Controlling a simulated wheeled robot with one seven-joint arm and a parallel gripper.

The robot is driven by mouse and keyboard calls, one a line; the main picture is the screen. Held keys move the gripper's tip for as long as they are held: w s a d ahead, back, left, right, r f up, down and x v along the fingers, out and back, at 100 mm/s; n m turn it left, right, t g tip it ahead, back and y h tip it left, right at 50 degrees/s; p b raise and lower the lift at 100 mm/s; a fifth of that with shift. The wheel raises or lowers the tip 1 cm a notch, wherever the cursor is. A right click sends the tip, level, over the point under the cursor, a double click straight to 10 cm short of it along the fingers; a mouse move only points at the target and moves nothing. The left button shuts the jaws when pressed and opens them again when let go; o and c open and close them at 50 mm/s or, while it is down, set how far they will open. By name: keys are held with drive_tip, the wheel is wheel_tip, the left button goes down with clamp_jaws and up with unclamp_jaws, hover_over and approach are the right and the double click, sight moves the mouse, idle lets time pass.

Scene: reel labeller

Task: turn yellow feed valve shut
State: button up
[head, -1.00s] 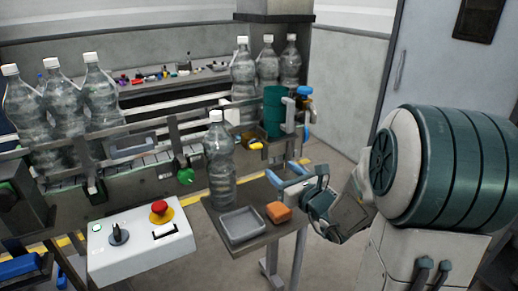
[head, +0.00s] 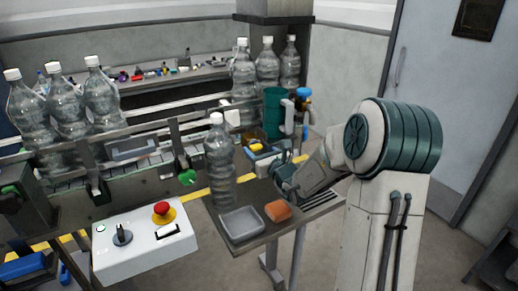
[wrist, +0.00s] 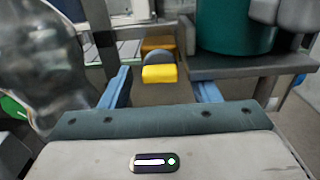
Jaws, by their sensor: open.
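The yellow feed valve handle (wrist: 159,74) shows in the wrist view as a short yellow bar on a dark round hub. It also shows in the head view (head: 260,148), beside the conveyor and below the green container. My gripper (wrist: 162,88) is open, with one blue finger on each side of the handle in the wrist view. The handle appears between or just past the fingertips, and I see no contact. In the head view my gripper (head: 278,168) is over the small side table, and my wrist partly hides its fingers.
A clear bottle (head: 219,160) stands on the side table close to my gripper's left, with a grey tray (head: 241,224) and an orange block (head: 278,210). The green container (head: 273,115) stands behind the valve. A control box (head: 140,248) is at front left.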

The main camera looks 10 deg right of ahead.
drive_tip(key=shift+w, duration=0.1)
drive_tip(key=c, duration=1)
drive_tip(key=shift+m, duration=0.3)
drive_tip(key=m, duration=0.4)
drive_tip(key=shift+p, duration=0.35)
drive_tip(key=m+p, duration=0.1)
drive_tip(key=m, duration=0.4)
drive_tip(key=shift+r+p, duration=0.1)
drive_tip(key=shift+p, duration=0.25)
drive_tip(key=m+p, duration=0.2)
drive_tip(key=m, duration=0.2)
drive_tip(key=shift+p, duration=0.35)
drive_tip(key=shift+m+p, duration=1.4)
drive_tip(key=shift+m, duration=0.7)
